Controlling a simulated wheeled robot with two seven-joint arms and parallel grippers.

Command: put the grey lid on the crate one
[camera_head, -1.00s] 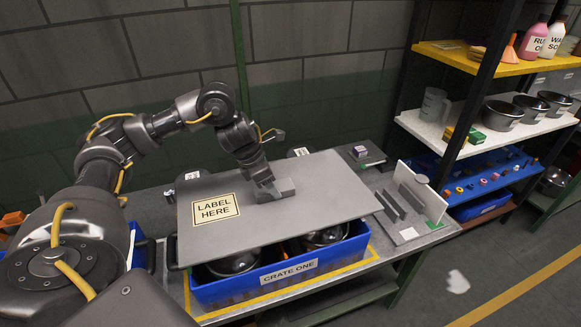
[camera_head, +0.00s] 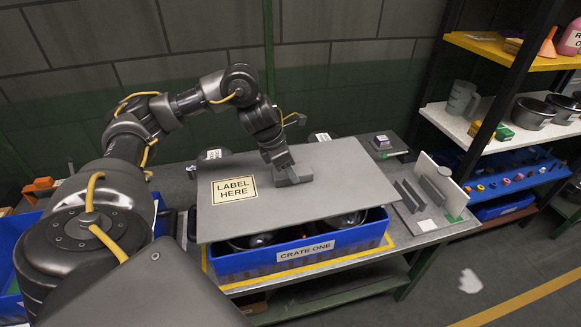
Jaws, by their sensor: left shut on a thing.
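The grey lid (camera_head: 325,200) is a flat board with a yellow "LABEL HERE" sticker (camera_head: 234,189) on its left part. It lies over the blue crate one (camera_head: 305,251), whose front wall and label show below the lid's front edge. Pots (camera_head: 345,220) inside the crate show through a gap between the lid and the front rim. My left gripper (camera_head: 290,172) is shut on the lid's block-shaped handle near the middle of the board. Whether the lid touches the crate's rear rim is hidden. My right gripper is not in view.
A yellow line frames the crate on the grey workbench (camera_head: 435,230). A rack with upright plates (camera_head: 425,192) stands right of the lid. A shelf (camera_head: 500,130) with pots and a jug is further right. Another blue bin (camera_head: 30,255) is at the left, partly behind my arm.

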